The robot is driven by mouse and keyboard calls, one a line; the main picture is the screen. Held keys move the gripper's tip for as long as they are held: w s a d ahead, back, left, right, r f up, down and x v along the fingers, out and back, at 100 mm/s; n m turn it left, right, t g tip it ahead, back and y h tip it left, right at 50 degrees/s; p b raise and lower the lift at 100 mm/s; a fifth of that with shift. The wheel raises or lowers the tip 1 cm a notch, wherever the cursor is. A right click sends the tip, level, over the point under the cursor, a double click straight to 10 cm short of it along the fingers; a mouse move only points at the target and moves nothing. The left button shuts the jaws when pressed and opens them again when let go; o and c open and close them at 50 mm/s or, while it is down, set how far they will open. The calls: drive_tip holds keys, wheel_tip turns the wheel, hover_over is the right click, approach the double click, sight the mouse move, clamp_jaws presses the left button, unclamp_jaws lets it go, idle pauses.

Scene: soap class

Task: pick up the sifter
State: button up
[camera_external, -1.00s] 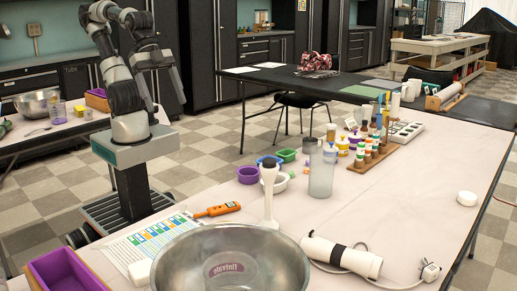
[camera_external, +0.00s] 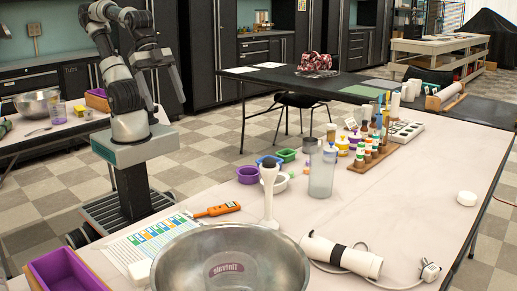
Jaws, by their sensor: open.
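No object in view is clearly recognisable as the sifter. A small grey cup-like item (camera_external: 310,146) stands among the supplies on the long table, but I cannot tell whether it is the sifter. My arm is folded up above its base at the left, beside the table. My gripper (camera_external: 155,60) is at the arm's upper end, small and dark in the view. It is open, well away from the table's items, and nothing shows in it.
The long table (camera_external: 420,190) holds a large steel bowl (camera_external: 185,265), a white hand blender (camera_external: 269,195), a frosted tall cup (camera_external: 322,173), small coloured bowls and several bottles in a wooden rack. A corded white tool (camera_external: 345,257) lies in front. Checkered floor is open behind.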

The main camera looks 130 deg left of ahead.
drive_tip(key=shift+c, duration=0.7)
drive_tip(key=shift+w+a, duration=0.1)
